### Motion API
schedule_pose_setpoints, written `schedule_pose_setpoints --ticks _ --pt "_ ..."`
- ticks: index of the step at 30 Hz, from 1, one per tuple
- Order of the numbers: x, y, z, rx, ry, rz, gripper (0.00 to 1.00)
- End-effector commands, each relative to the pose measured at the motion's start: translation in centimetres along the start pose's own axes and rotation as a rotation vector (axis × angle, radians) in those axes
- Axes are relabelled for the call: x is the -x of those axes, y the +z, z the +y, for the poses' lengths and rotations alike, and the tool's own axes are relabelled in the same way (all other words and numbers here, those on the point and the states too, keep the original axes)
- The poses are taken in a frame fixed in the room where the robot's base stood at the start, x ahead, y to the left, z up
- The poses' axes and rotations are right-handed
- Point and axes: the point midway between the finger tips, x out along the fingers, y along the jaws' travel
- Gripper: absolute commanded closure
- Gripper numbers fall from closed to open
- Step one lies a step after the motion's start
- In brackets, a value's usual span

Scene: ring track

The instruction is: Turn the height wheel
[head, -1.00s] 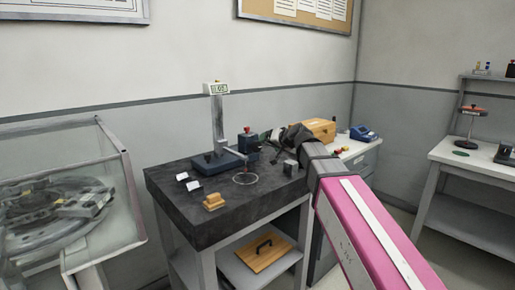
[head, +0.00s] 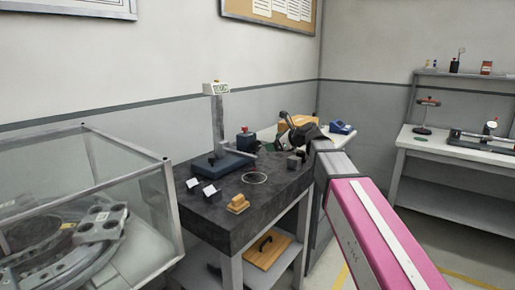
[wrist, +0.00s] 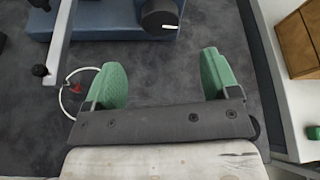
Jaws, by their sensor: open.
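The height gauge shows in the head view as a thin grey column (head: 218,125) with a digital display (head: 216,88) on top and a blue base (head: 223,164). It stands on the dark table (head: 236,222). In the wrist view, a round black knob (wrist: 160,16) on a blue body looks like the height wheel. My gripper (wrist: 160,72) is open and empty, its two green fingers pointing towards the knob. The knob lies beyond the fingertips, between their lines and apart from them. In the head view my arm's dark wrist partly hides the gripper.
A white ring (head: 255,178) and a yellow-brown block (head: 238,204) lie on the dark table. A glass case (head: 90,185) stands at left. A wooden box (head: 298,122) is behind my wrist. Another bench (head: 450,158) stands at right.

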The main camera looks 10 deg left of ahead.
Motion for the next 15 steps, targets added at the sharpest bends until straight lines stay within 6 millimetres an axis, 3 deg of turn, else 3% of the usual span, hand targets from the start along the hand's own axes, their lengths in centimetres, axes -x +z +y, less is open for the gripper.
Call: schedule_pose_setpoints --ticks 8,15 --pt "-1.1 0.0 -0.1 -0.090 0.009 -0.004 0.19" --pt "-5.2 0.1 -0.2 -0.087 0.010 -0.004 0.19"
